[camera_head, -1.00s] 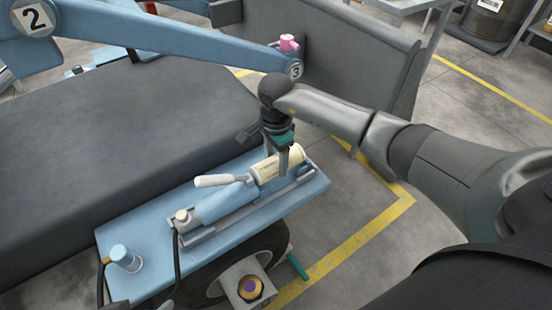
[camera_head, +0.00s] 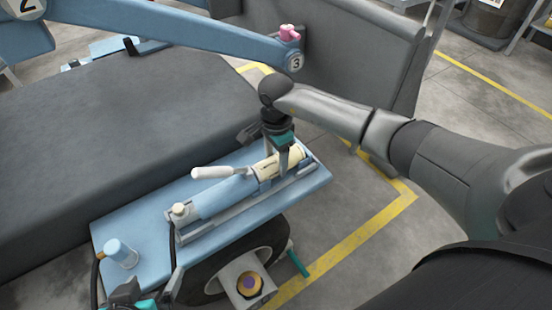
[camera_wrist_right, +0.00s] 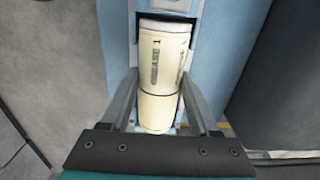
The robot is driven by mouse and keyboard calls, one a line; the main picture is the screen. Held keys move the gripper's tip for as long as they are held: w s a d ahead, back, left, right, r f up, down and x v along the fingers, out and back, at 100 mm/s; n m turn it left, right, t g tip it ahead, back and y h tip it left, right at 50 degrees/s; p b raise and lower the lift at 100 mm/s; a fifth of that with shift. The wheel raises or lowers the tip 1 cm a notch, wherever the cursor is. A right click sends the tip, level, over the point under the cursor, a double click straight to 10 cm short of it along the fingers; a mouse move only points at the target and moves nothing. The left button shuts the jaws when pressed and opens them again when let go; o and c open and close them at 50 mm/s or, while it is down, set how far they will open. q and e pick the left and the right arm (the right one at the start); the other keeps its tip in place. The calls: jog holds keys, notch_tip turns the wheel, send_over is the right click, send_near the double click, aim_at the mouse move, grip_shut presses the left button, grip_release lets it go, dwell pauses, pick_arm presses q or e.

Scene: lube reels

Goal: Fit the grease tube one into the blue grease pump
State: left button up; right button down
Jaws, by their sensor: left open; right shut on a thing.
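The cream grease tube (camera_head: 266,169) lies in line with the blue grease pump (camera_head: 225,198), at the barrel's upper right end. My right gripper (camera_head: 284,170) is shut on the tube from above. In the right wrist view the tube (camera_wrist_right: 162,80) sits between the two fingers, its far end close to the pump; I cannot tell how deep it sits in the barrel. The pump has a white handle (camera_head: 212,173) and rests in a grey cradle on a blue shelf (camera_head: 150,255). My left gripper (camera_head: 150,290) is open and empty at the bottom left, partly cut off.
A small blue capped cylinder (camera_head: 120,253) stands on the shelf's left end, with a dark hose beside it. A large dark grey bed (camera_head: 120,130) lies behind the shelf. A blue boom marked 3 (camera_head: 180,38) crosses above. A wheel is below.

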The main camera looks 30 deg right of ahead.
pick_arm(q)
jog(key=shift+w+d, duration=0.15)
pick_arm(e)
jog(key=shift+c, duration=0.2)
grip_release()
dwell(0.3)
jog(key=shift+r+p, duration=0.35)
jog(key=shift+r, duration=0.25)
pick_arm(q)
jog(key=s+a+g+y+p, duration=0.2)
jog(key=s+a+g, duration=0.1)
jog(key=s+a, duration=0.1)
pick_arm(e)
notch_tip(320, 180, up, 4)
jog(key=shift+r, duration=0.1)
pick_arm(q)
notch_tip(320, 180, down, 9)
jog(key=s+g+p, duration=0.1)
jog(key=p, duration=0.3)
jog(key=shift+g, duration=0.4)
pick_arm(e)
notch_tip(320, 180, up, 10)
